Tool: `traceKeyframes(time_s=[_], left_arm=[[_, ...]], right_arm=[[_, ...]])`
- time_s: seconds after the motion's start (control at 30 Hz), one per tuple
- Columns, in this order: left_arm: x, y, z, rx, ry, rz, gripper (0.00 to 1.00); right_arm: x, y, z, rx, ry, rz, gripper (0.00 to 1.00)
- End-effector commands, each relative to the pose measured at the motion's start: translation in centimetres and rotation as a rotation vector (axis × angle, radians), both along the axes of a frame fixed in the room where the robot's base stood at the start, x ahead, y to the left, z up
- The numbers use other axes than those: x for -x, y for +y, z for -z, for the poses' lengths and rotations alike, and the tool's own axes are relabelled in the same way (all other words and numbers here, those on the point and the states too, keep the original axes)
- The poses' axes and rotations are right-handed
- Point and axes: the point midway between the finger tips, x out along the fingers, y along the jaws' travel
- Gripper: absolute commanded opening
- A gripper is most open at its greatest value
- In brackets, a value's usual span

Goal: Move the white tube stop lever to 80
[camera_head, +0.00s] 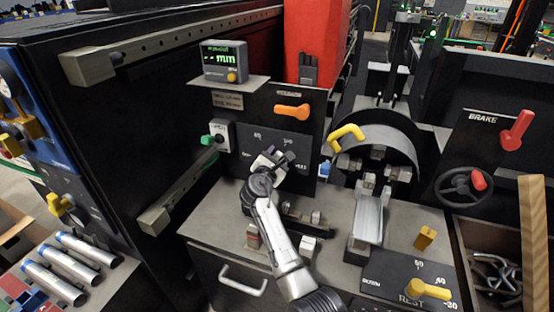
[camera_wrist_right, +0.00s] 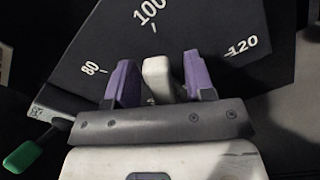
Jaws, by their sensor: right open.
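The white tube stop lever (camera_wrist_right: 158,78) shows in the right wrist view. It stands between the two purple fingers of my right gripper (camera_wrist_right: 158,82), with a gap to each finger. The fingers are open around it. The lever's end lies below the 100 mark on the black dial plate (camera_wrist_right: 195,45); 80 is to the left and 120 to the right. In the head view my right gripper (camera_head: 276,158) is in front of the same dial plate (camera_head: 258,140) and hides most of the lever. My left gripper is out of view.
An orange lever (camera_head: 291,111) is above the dial and a green-tipped switch (camera_head: 208,139) to its left. A small display (camera_head: 224,62) reads "-- mm". A yellow lever (camera_head: 348,135) and a round black machine part are to the right. A grey ledge lies below.

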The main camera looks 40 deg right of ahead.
Motion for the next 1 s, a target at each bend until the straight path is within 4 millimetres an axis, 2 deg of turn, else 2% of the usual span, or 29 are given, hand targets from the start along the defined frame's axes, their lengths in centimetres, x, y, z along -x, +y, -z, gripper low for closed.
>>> traceKeyframes(time_s=[0.33,0.83,1.0], left_arm=[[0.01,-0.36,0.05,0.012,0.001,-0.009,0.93],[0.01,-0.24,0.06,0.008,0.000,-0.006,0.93],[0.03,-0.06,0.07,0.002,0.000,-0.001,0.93]], right_arm=[[-0.10,-0.21,-0.07,0.000,-0.001,0.000,0.49],[-0.10,-0.16,-0.04,-0.001,-0.001,0.000,0.01],[-0.09,-0.17,-0.03,0.000,0.000,0.000,0.00]])
